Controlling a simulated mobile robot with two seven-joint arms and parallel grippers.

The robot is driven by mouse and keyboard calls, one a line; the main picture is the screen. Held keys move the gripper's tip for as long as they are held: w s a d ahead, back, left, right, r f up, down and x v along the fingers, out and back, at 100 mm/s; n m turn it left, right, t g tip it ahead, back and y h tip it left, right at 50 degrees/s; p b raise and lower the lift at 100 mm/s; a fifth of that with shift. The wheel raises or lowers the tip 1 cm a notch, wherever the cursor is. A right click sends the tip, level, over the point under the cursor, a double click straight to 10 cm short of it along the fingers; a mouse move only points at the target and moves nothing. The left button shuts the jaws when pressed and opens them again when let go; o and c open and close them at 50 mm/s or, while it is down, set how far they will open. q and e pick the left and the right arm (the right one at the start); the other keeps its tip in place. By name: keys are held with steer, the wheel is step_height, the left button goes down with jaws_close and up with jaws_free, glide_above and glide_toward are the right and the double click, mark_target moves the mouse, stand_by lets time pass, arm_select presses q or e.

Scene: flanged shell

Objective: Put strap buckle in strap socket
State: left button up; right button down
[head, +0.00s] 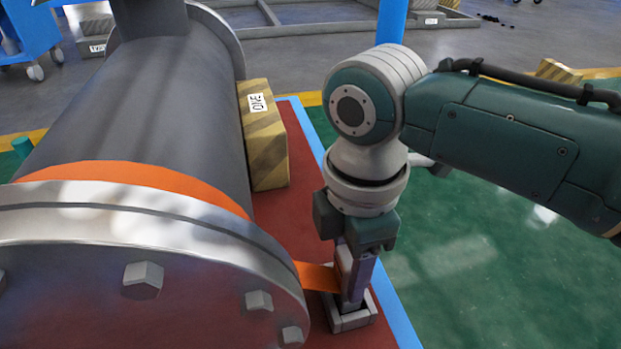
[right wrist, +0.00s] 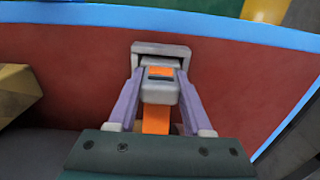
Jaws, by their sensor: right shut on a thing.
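The strap buckle (right wrist: 160,90) is a light grey block with an orange patch and a dark slot, at the end of the orange strap (head: 318,277). My right gripper (head: 352,296) points down and is shut on the buckle, one finger on each side. The strap socket (head: 350,321) is a grey frame on the red base, right under the fingertips. In the right wrist view the socket (right wrist: 160,48) lies just beyond the buckle, and the buckle's far end lines up with its opening. I cannot tell whether the buckle is inside it. My left gripper is not in view.
The large grey flanged shell (head: 150,100) lies left of my right arm, its bolted flange close to the gripper. The orange strap goes around it. A striped block (head: 264,145) wedges its side. A blue edge (head: 395,318) borders the red base; green floor lies beyond.

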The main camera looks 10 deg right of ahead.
steer(key=shift+f, duration=0.9)
steer(key=shift+r, duration=0.2)
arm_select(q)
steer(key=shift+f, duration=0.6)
arm_select(e)
steer(key=shift+f, duration=0.15)
steer(key=shift+c, duration=1.6)
jaws_free()
arm_select(q)
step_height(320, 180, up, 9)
steer(key=p, duration=0.9)
arm_select(e)
step_height(320, 180, up, 12)
steer(key=shift+r, duration=0.15)
